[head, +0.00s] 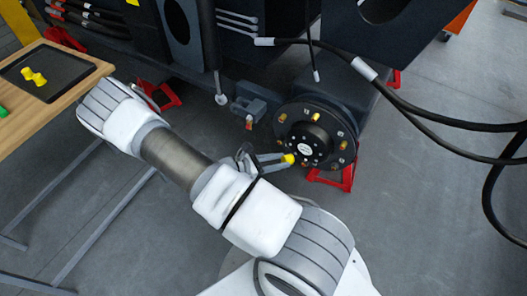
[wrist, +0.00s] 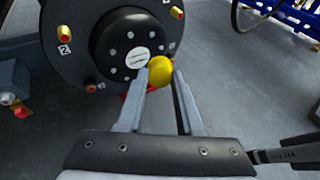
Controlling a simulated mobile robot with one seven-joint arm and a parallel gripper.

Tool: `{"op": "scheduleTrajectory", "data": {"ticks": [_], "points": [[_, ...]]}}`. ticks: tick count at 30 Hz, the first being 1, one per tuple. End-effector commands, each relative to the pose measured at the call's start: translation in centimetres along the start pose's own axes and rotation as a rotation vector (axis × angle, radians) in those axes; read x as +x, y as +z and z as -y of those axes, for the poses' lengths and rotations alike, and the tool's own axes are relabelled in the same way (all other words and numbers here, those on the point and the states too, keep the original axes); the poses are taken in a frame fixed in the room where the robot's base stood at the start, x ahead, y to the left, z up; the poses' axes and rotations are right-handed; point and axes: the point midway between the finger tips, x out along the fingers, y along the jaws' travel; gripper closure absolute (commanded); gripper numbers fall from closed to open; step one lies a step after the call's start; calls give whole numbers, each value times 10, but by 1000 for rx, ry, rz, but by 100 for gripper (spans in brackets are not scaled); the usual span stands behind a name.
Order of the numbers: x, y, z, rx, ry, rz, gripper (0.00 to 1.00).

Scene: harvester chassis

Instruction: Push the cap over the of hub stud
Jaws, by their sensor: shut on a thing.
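My gripper (head: 284,161) is shut on a yellow cap (head: 289,158), in front of the lower left of the dark round hub (head: 318,137). In the wrist view the yellow cap (wrist: 160,69) is held at the fingertips of my gripper (wrist: 162,76), just below the hub's central boss (wrist: 112,48). Brass-coloured studs ring the hub; one stud (wrist: 66,36) is beside the number 2. Another stud (wrist: 91,86) is at the lower left and one (wrist: 177,12) at the upper right. The cap hides what is behind it, so I cannot tell whether it touches a stud.
A dark tray (head: 66,88) holding yellow caps (head: 34,76) is on the wooden table (head: 98,72) at the left. A red stand (head: 345,176) is under the hub. Black hoses (head: 430,112) hang at the right. Grey floor is open at the lower right.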

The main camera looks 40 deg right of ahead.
Motion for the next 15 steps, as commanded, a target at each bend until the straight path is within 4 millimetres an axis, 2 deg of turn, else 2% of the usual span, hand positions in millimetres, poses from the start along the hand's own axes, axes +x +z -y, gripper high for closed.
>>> {"op": "scheduleTrajectory", "data": {"ticks": [1,3,9,15], "points": [[8,-10,-11,-36,87,71,96],[11,-10,-32,-65,209,154,96],[3,-11,-78,-94,466,293,96],[-6,-10,-95,-95,558,331,96]]}}
